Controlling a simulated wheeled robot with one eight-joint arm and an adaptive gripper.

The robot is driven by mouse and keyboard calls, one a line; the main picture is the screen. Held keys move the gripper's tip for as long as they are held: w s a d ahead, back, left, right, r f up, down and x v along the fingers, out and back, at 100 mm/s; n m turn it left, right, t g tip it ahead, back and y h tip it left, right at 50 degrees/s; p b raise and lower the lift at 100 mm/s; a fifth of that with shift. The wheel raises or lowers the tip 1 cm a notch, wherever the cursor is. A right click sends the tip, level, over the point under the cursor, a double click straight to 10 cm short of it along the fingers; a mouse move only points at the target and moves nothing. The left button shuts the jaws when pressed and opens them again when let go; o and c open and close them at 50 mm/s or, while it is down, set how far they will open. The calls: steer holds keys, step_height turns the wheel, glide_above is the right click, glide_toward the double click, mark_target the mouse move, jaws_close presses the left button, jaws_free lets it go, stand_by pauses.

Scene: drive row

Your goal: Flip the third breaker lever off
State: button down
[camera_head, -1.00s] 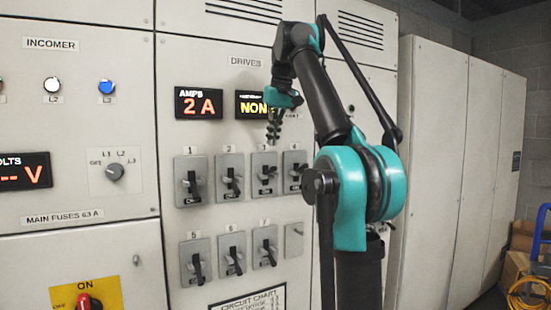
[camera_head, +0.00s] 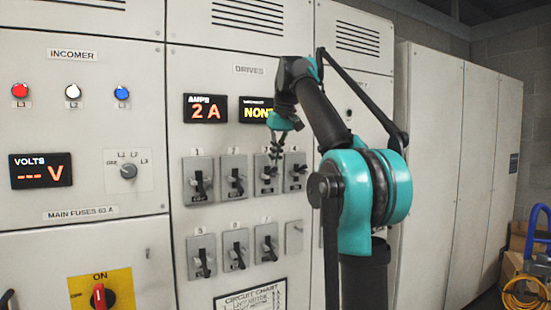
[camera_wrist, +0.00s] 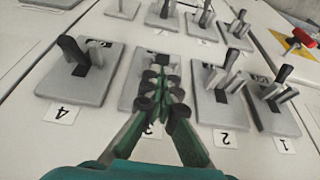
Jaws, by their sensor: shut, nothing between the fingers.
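The third breaker (camera_head: 259,187) is a grey plate in the upper row of the drives panel. It also shows upside down in the wrist view (camera_wrist: 128,94), between plates 4 and 2. My gripper (camera_head: 275,160) is shut and empty, with its fingertips in front of the upper part of this breaker. In the wrist view my gripper's fingertips (camera_wrist: 162,75) cover most of the third lever and part of its number label. I cannot tell whether they touch the lever, or which way it is set.
Breaker 2 (camera_head: 232,187) and breaker 4 (camera_head: 294,185) stand close on either side. A lower row with breaker 7 (camera_head: 266,257) lies below. A red main switch (camera_head: 99,297) is at lower left. A blue trolley (camera_head: 540,222) stands far right.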

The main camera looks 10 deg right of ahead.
mark_target(276, 170)
steer(key=shift+s+d+f+t, duration=0.15)
steer(key=shift+s+f+t, duration=0.25)
steer(key=shift+t, duration=0.2)
steer(key=shift+s+d+f+t+y, duration=0.15)
steer(key=shift+s+f+t+y, duration=0.3)
steer(key=shift+f+t, duration=0.2)
steer(key=f+t, duration=0.1)
steer(key=f+t+y, duration=0.1)
steer(key=t, duration=0.1)
steer(key=shift+s+d+f, duration=0.1)
steer(key=shift+s+d, duration=0.05)
steer(key=shift+s, duration=0.25)
steer(key=shift+r, duration=0.8)
